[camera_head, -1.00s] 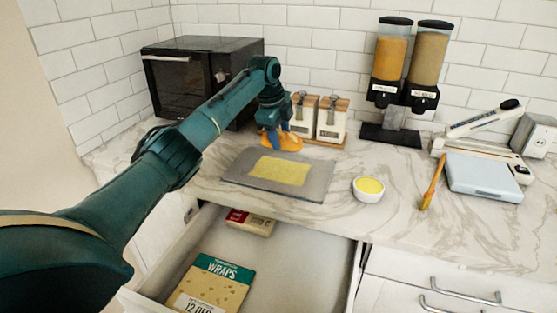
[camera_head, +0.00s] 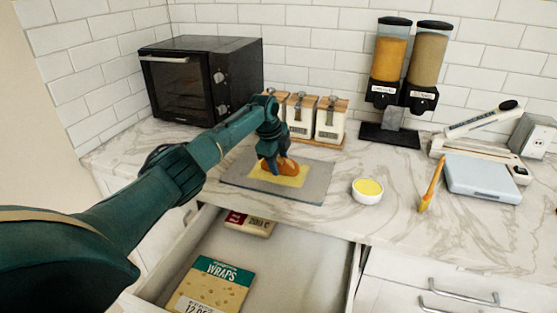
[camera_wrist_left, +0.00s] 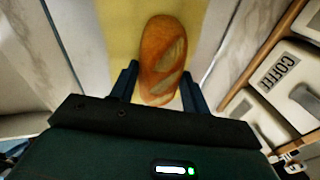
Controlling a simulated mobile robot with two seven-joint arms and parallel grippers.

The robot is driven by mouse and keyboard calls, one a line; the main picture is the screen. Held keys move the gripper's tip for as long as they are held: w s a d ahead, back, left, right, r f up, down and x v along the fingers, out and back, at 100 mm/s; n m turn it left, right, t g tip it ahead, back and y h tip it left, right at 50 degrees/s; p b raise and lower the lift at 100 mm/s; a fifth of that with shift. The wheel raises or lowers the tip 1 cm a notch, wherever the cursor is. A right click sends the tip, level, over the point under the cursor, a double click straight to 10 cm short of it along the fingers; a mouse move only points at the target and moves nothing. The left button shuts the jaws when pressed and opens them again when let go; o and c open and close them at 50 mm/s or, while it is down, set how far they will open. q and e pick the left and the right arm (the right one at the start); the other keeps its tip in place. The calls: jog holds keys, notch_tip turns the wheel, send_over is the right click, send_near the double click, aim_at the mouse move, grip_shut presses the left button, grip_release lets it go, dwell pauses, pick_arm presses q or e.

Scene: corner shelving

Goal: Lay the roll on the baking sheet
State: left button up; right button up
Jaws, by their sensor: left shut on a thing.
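The roll (camera_head: 287,166) is an orange-brown loaf with pale slashes on its crust. My left gripper (camera_head: 275,164) is shut on it, over the yellow sheet in the middle of the grey baking sheet (camera_head: 316,182). In the left wrist view, the roll (camera_wrist_left: 161,55) sits between the two fingers of my left gripper (camera_wrist_left: 160,90), with yellow behind it. I cannot tell whether the roll touches the yellow sheet (camera_head: 262,182). My right gripper is not in view.
A white bowl of yellow contents (camera_head: 367,191) and a brush (camera_head: 432,184) lie right of the baking sheet. White canisters (camera_head: 330,120) and a black oven (camera_head: 185,85) stand behind. An open drawer (camera_head: 290,262) in front holds a wraps packet (camera_head: 212,284).

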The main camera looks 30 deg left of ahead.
pick_arm(q)
jog(key=shift+f, duration=0.15)
jog(key=o, duration=0.7)
jog(key=v, duration=1.2)
jog(key=shift+r, duration=0.2)
